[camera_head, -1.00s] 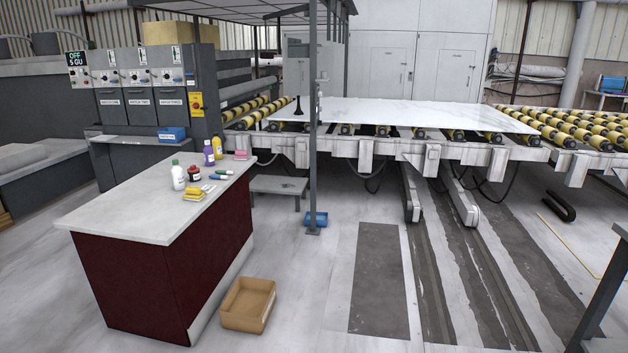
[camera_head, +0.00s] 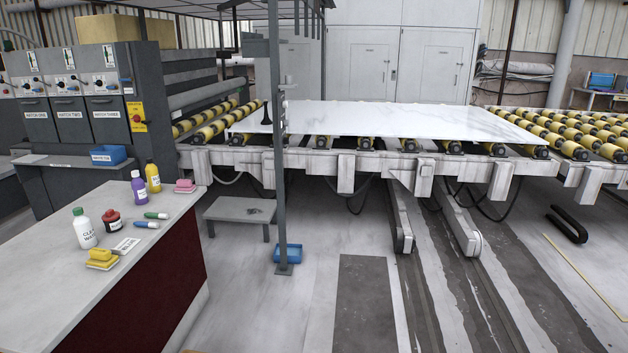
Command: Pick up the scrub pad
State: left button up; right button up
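Two pad-like things lie on the grey top of the red-sided counter (camera_head: 40,300). A pink block-shaped pad (camera_head: 185,186) lies near the counter's far right corner, beside a yellow bottle. A yellow pad (camera_head: 103,258) lies nearer, towards the counter's right edge, touching or close to a white labelled card (camera_head: 125,246). I cannot tell from the picture which of the two is the scrub pad. Neither of my grippers is in view.
The counter also bears a white bottle (camera_head: 84,229), red-black jar (camera_head: 112,220), purple bottle (camera_head: 139,187), yellow bottle (camera_head: 153,176) and two markers (camera_head: 147,223). A grey post (camera_head: 278,150) and low table (camera_head: 240,211) stand beyond.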

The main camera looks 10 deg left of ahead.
aim_at(186, 186)
jog(key=i, duration=1.8)
jog(key=i+u, duration=0.2)
jog(key=i, duration=0.25)
jog(key=i+u, duration=0.25)
jog(key=i, duration=0.2)
jog(key=i+l+u, duration=0.2)
jog(key=i, duration=0.25)
jog(key=i+l+u, duration=0.25)
jog(key=i, duration=0.2)
jog(key=j, duration=0.1)
